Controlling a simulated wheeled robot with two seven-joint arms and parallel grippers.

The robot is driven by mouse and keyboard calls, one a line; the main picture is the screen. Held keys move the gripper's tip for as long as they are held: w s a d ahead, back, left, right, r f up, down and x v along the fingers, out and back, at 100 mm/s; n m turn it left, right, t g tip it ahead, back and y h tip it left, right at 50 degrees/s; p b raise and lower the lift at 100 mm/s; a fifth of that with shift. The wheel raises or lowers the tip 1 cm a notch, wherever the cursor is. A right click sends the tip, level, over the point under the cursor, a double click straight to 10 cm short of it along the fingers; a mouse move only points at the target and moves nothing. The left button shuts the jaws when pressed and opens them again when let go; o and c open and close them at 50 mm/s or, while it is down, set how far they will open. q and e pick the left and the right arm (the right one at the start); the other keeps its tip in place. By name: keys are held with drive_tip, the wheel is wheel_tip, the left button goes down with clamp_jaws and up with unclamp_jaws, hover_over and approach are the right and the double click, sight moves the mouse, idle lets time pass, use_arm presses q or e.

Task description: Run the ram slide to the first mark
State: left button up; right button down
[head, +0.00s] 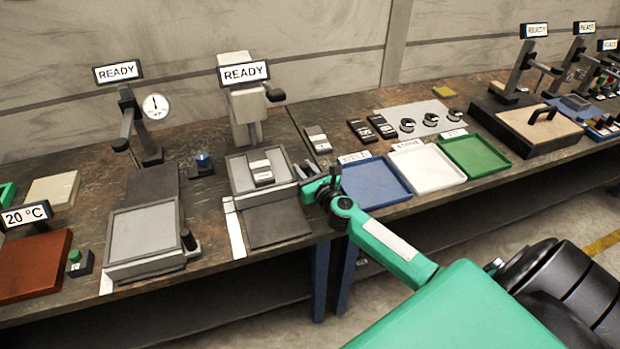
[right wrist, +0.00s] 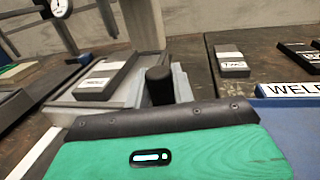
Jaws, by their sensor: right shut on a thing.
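The ram slide (head: 240,180) is a grey plate under the pale press with a READY sign (head: 243,73). It carries a small labelled block (head: 262,173) and also shows in the right wrist view (right wrist: 120,100). A white strip (head: 235,233) lies beside its dark track (head: 277,224). My right gripper (head: 304,175) is at the slide's right side, shut on its black knob (right wrist: 158,86). The gripper hides the knob in the head view. I cannot make out a separate first mark. My left gripper is not in view.
A similar slide with a knob (head: 188,239) stands to the left, by a dial gauge (head: 156,106). Blue (head: 376,183), white (head: 427,168) and green (head: 474,154) trays sit to the right. Small labelled blocks (head: 316,139) lie behind them. The dark track in front of the slide is clear.

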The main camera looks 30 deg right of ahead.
drive_tip(key=shift+w+d, duration=0.1)
drive_tip(key=shift+w, duration=0.4)
drive_tip(key=c, duration=1.2)
unclamp_jaws()
drive_tip(key=s, duration=0.4)
drive_tip(key=s+b, duration=0.1)
drive_tip(key=s, duration=0.9)
drive_tip(key=shift+a, duration=0.3)
